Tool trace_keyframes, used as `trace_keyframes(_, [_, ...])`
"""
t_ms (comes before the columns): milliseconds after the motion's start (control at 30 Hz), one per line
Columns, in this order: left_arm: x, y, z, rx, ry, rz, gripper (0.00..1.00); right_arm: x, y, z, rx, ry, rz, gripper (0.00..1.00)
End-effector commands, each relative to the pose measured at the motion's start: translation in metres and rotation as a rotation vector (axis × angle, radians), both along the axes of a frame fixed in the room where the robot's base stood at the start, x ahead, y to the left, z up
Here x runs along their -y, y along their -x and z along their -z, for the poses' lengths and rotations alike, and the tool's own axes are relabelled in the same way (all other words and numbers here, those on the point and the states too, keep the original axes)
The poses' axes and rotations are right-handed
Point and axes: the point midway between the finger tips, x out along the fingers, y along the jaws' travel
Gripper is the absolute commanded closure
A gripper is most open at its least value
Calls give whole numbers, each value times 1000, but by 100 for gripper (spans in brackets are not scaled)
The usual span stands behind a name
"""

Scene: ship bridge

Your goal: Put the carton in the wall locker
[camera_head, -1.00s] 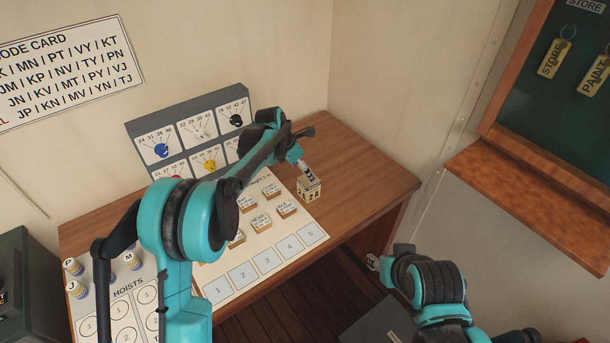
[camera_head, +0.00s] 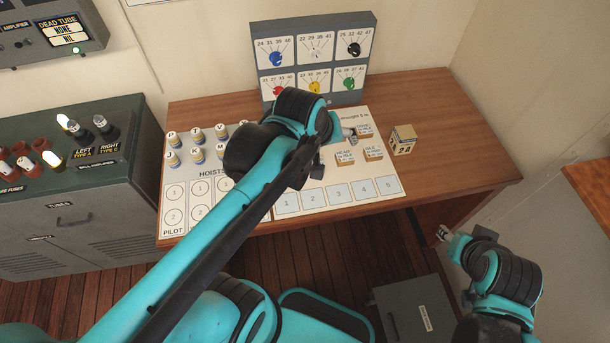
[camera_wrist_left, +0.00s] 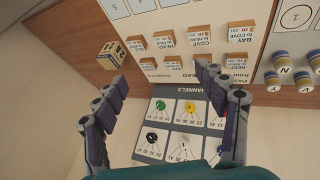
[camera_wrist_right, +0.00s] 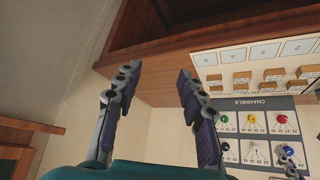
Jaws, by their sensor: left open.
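I cannot make out a carton or a wall locker for certain in any view. My left gripper (camera_head: 338,142) reaches over the desk, above the sheet with the numbered boxes. In the left wrist view its fingers (camera_wrist_left: 165,100) are spread with nothing between them. My right gripper (camera_head: 446,238) is low at the right, off the desk's front right corner. In the right wrist view its fingers (camera_wrist_right: 155,85) are apart and empty.
On the desk (camera_head: 455,130) stand a wooden block calendar (camera_head: 403,140), small labelled blocks (camera_head: 345,159), pegs (camera_head: 198,137) and a channel panel (camera_head: 315,60). A grey fuse cabinet (camera_head: 70,220) stands left. A grey box (camera_head: 415,310) is on the floor. A wooden ledge (camera_head: 592,185) shows right.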

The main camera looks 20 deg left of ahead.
Motion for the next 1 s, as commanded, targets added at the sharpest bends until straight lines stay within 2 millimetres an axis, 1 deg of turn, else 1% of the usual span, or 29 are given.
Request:
trace_keyframes(33, [-7,22,7,25,-69,81,28,0,0,0,0,0,0,60])
trace_keyframes(100, [-15,44,17,57,-167,198,28,0,0,0,0,0,0,60])
trace_keyframes(200, [-23,67,30,87,-279,328,28,0,0,0,0,0,0,60])
trace_keyframes(267, [-26,76,36,97,-327,382,28,0,0,0,0,0,0,60])
trace_keyframes(300, [-28,80,39,102,-351,408,28,0,0,0,0,0,0,55])
trace_keyframes(367, [-29,83,42,106,-374,434,28,0,0,0,0,0,0,39])
trace_keyframes(400, [-30,84,42,108,-382,444,28,0,0,0,0,0,0,28])
trace_keyframes(433, [-30,85,43,109,-386,448,28,0,0,0,0,0,0,24])
trace_keyframes(567, [-30,85,44,110,-388,452,28,0,0,1,0,0,0,24])
trace_keyframes(633, [-30,85,48,109,-388,451,28,0,0,5,0,0,0,24])
trace_keyframes(1000, [-30,85,80,109,-385,450,28,0,0,37,0,0,0,24])
